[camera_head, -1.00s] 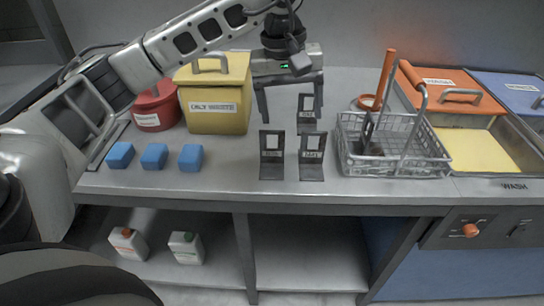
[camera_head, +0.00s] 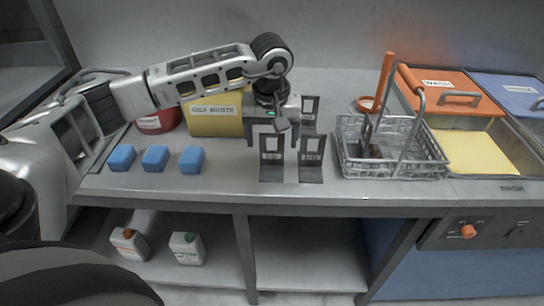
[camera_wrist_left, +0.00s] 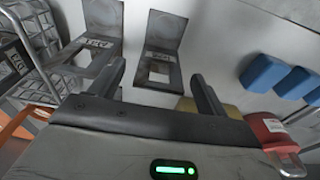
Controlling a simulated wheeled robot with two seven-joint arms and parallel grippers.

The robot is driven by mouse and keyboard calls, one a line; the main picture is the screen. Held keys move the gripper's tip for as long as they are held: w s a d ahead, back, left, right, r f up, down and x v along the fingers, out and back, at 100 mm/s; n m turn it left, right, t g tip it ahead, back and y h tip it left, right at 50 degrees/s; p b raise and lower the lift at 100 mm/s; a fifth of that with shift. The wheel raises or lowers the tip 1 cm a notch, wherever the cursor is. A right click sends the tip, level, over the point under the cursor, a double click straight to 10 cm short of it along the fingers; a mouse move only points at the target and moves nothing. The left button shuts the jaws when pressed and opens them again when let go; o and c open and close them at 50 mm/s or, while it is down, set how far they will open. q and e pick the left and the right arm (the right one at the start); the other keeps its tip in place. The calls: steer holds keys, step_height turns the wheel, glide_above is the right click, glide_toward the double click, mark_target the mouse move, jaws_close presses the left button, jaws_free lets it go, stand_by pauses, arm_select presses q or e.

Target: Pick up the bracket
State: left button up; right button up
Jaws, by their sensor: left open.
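Three dark grey upright brackets with label plates and windows stand on the counter. One is front left (camera_head: 272,158), one front right (camera_head: 311,160), and one behind (camera_head: 311,104), partly hidden by my gripper. My left gripper (camera_head: 272,138) is open and points down, just behind and above the front-left bracket. In the left wrist view, that bracket (camera_wrist_left: 161,66) lies beyond and between the two open fingers (camera_wrist_left: 158,88), without visible contact. The front-right bracket (camera_wrist_left: 101,22) shows left of it there. My right gripper is not in view.
A wire basket (camera_head: 392,172) with a dark part in it stands to the right. Several blue blocks (camera_head: 155,158) are at the left. A yellow waste bin (camera_head: 214,122) and red container (camera_head: 155,122) stand behind them. Orange-lidded wash tank (camera_head: 452,92) is far right.

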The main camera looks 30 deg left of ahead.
arm_select(q)
steer(key=shift+w+a+f, duration=0.1)
steer(key=shift+w+f, duration=0.1)
steer(key=shift+f, duration=1.65)
steer(key=shift+r, duration=0.1)
steer(key=c, duration=1.3)
